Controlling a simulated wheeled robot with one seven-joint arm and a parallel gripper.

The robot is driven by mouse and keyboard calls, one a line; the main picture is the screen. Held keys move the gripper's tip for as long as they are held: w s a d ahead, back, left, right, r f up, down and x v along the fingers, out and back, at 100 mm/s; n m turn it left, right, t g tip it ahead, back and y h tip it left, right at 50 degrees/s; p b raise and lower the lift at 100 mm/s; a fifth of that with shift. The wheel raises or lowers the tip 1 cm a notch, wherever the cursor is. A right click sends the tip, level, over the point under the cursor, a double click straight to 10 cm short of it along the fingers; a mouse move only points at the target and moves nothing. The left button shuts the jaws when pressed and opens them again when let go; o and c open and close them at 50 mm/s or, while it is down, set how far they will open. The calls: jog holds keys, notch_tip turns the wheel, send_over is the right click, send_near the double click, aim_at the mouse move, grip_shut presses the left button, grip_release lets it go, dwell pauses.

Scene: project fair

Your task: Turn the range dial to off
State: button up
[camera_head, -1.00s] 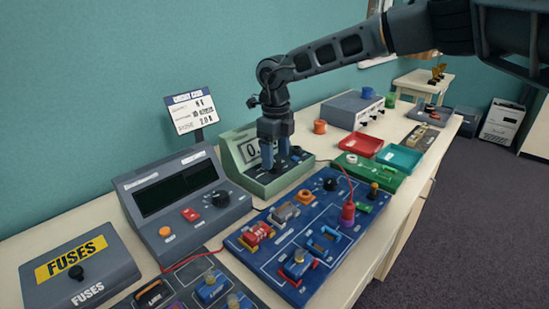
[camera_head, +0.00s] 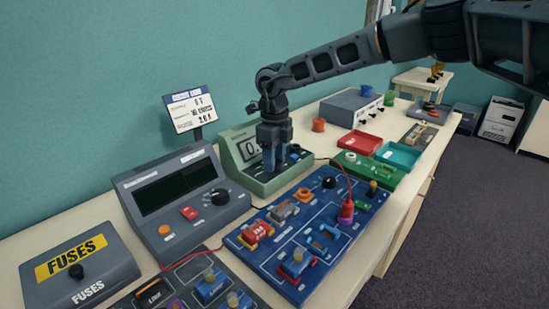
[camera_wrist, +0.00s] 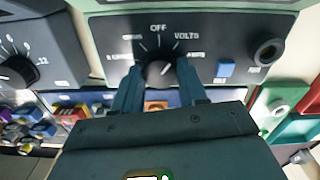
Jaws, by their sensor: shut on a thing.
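The green meter (camera_head: 245,168) stands on the table in the head view, with its display partly hidden by my gripper (camera_head: 275,158). In the wrist view, the black range dial (camera_wrist: 158,70) sits on the meter's dark panel (camera_wrist: 222,50). OFF is printed above the dial, VOLTS at its upper right, and smaller labels lie around it. My gripper (camera_wrist: 160,76) is shut on the dial, one finger on each side. A pale pointer mark shows on the dial, but I cannot tell exactly which label it meets.
A blue circuit board (camera_head: 335,255) with several parts lies in front of the meter. A grey power supply (camera_head: 180,190) stands to its left. Red (camera_head: 360,141) and teal (camera_head: 400,155) trays lie to the right. A red lead runs from the meter to the board.

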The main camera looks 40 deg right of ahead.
jog(key=shift+c, duration=0.9)
jog(key=shift+n, duration=0.3)
jog(key=n, duration=0.3)
jog(key=shift+n, duration=1.7)
jog(key=o, duration=1.1)
